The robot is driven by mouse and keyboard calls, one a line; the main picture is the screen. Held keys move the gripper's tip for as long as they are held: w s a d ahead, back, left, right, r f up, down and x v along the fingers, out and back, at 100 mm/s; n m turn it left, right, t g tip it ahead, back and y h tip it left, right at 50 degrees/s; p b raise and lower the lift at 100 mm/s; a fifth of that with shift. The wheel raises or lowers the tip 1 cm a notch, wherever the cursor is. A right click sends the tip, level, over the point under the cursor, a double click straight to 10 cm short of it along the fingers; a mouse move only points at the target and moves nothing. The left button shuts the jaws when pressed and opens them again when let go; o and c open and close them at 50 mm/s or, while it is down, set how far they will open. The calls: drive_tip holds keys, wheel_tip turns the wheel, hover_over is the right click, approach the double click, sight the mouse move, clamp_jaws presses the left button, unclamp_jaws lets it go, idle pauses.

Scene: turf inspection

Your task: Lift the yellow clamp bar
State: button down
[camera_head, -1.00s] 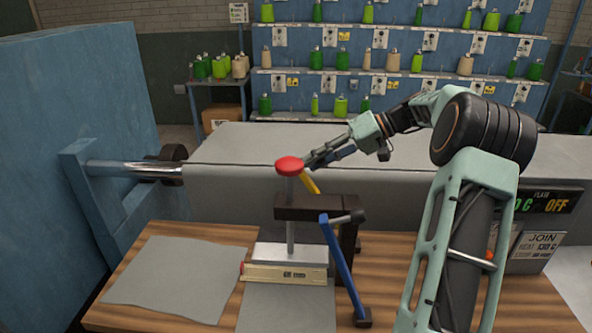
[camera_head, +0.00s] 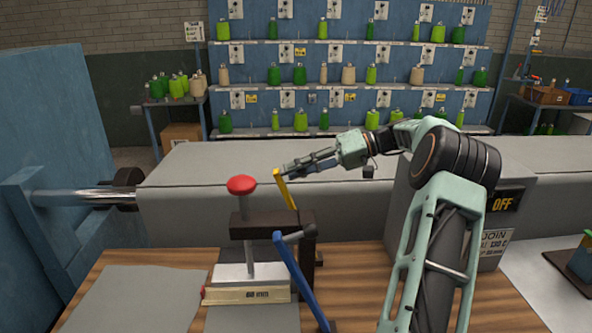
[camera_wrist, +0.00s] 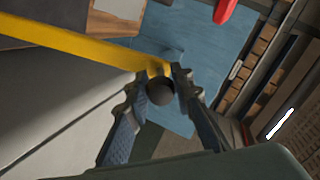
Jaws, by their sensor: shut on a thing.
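The yellow clamp bar (camera_head: 285,189) stands tilted at the back of the small press, its upper end beside my gripper's fingertips. In the wrist view the yellow bar (camera_wrist: 85,47) runs from the left edge to the fingertips, with a dark round knob (camera_wrist: 160,91) between the fingers. My gripper (camera_head: 288,171) is shut on the bar's upper end; it also shows in the wrist view (camera_wrist: 160,82). The press has a red knob (camera_head: 241,184) on a metal post, a dark crossbeam and a blue lever (camera_head: 296,272). The bar's lower end is hidden behind the crossbeam.
A pale block marked in mm (camera_head: 247,294) lies at the press base. A grey sheet (camera_head: 135,300) lies on the wooden table to the left. A long grey roller housing (camera_head: 200,215) runs behind the press. Shelves of green and tan bottles stand at the back.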

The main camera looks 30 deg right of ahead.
drive_tip(key=shift+s+d, duration=0.1)
drive_tip(key=shift+d, duration=0.1)
drive_tip(key=c, duration=1.7)
unclamp_jaws()
drive_tip(key=shift+s+d, duration=0.1)
drive_tip(key=shift+d, duration=0.05)
drive_tip(key=v, duration=1.1)
drive_tip(key=shift+s+d+r, duration=0.15)
drive_tip(key=shift+d+r, duration=0.1)
drive_tip(key=shift+d, duration=0.05)
